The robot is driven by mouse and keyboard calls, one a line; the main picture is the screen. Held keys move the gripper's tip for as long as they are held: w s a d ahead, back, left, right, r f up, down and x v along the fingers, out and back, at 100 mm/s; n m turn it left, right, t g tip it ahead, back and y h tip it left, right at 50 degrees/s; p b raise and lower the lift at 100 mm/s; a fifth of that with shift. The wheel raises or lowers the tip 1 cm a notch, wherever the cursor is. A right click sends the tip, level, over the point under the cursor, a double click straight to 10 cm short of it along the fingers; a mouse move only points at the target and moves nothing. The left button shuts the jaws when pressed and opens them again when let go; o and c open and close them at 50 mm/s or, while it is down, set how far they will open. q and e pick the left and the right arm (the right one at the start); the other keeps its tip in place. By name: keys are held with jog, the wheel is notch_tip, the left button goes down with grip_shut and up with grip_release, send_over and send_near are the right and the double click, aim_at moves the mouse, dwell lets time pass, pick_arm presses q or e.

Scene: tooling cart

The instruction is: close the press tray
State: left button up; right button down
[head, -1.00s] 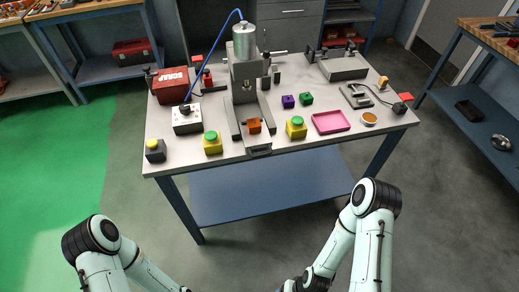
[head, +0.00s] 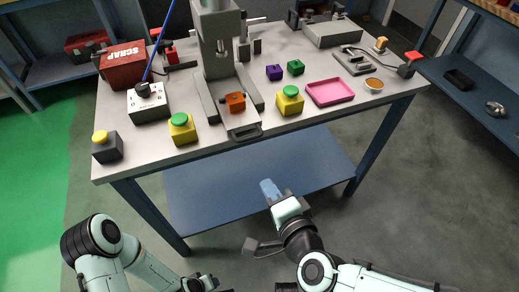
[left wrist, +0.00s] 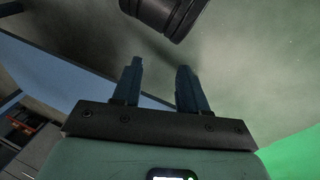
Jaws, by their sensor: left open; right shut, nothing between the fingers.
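The press (head: 218,50) stands at the back of the table. Its press tray (head: 242,122) is slid out toward me, its dark handle loop (head: 246,133) at the table's front edge. An orange block (head: 235,102) sits on the tray. My right gripper (head: 267,186) is shut and empty, in front of the table and below the handle in the picture, apart from it. My left gripper (left wrist: 158,82) is open and empty in the left wrist view, away from the tray.
Yellow boxes with green buttons (head: 182,128) (head: 290,101) flank the tray. A yellow-button box (head: 107,147), the red scrap bin (head: 123,66), a pink tray (head: 330,92) and purple (head: 274,73) and green (head: 296,67) blocks are on the table. A lower shelf (head: 210,180) lies beneath.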

jog(key=shift+m+t, duration=0.7)
jog(key=shift+m, duration=0.1)
jog(key=r+p+x, duration=0.1)
jog(key=p+x, duration=0.5)
jog(key=x, duration=0.1)
jog(key=r+p+x, duration=0.1)
jog(key=p+x, duration=0.3)
jog(key=shift+w+r, duration=0.3)
jog(key=shift+w, duration=0.05)
pick_arm(q)
jog(key=s+d+r+m+g+h, duration=0.1)
jog(key=s+d+r+g, duration=0.2)
jog(key=s+r, duration=0.6)
jog(key=shift+d+r+g, duration=0.3)
jog(key=shift+d, duration=0.2)
pick_arm(e)
jog(key=shift+w+a+f, duration=0.15)
jog(key=shift+w+a, duration=0.1)
jog(key=shift+w, duration=0.3)
